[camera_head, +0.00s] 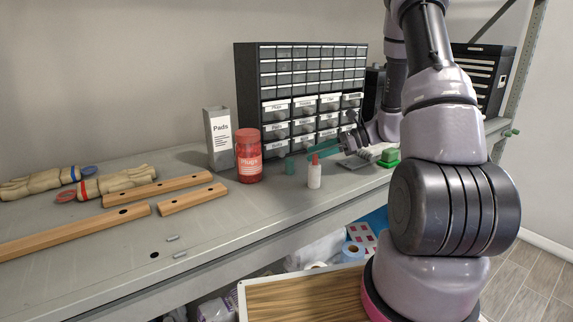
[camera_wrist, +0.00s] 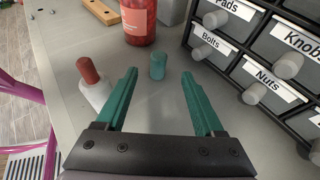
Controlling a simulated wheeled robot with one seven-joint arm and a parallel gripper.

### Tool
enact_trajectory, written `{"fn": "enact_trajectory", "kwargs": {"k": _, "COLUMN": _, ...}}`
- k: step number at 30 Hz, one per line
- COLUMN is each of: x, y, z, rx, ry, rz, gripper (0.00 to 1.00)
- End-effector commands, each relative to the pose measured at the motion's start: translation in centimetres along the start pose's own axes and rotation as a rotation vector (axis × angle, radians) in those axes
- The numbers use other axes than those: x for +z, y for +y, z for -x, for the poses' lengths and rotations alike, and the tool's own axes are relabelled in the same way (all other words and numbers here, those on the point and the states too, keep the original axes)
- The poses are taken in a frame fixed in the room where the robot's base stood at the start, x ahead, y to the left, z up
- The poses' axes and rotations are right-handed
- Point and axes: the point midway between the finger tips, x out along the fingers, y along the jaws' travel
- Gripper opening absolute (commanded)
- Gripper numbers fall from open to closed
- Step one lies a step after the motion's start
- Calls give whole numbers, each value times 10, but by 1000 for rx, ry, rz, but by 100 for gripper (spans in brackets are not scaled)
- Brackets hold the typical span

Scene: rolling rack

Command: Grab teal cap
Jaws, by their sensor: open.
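The teal cap (camera_head: 290,168) is a small teal cylinder standing on the grey shelf, between the red jar and the white bottle. In the wrist view the teal cap (camera_wrist: 157,66) stands upright just beyond my gripper (camera_wrist: 160,84), roughly centred between the two teal fingertips. My gripper is open and empty, low over the shelf, with its fingers pointing toward the cap.
A white bottle with a red top (camera_wrist: 92,84) stands beside the left finger. A red jar (camera_head: 249,160) is behind the cap on the left. A dark drawer cabinet (camera_wrist: 240,50) with protruding knobs rises on the right. Wooden bars (camera_head: 158,189) lie farther left.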

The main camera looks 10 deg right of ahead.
Motion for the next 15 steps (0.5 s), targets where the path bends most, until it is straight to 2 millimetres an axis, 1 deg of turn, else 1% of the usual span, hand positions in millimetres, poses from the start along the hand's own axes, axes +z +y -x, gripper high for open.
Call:
{"fn": "enact_trajectory", "kwargs": {"k": 1, "x": 0, "y": 2, "z": -11, "rx": 5, "ry": 1, "rz": 0, "gripper": 70}}
{"fn": "enact_trajectory", "kwargs": {"k": 3, "x": 0, "y": 1, "z": -22, "rx": 5, "ry": 0, "rz": 0, "gripper": 70}}
{"fn": "enact_trajectory", "kwargs": {"k": 6, "x": 0, "y": 1, "z": -32, "rx": 3, "ry": 1, "rz": 1, "gripper": 70}}
{"fn": "enact_trajectory", "kwargs": {"k": 11, "x": 1, "y": 1, "z": -44, "rx": 4, "ry": 1, "rz": 2, "gripper": 70}}
{"fn": "enact_trajectory", "kwargs": {"k": 15, "x": 2, "y": 3, "z": -65, "rx": 7, "ry": 1, "rz": 2, "gripper": 70}}
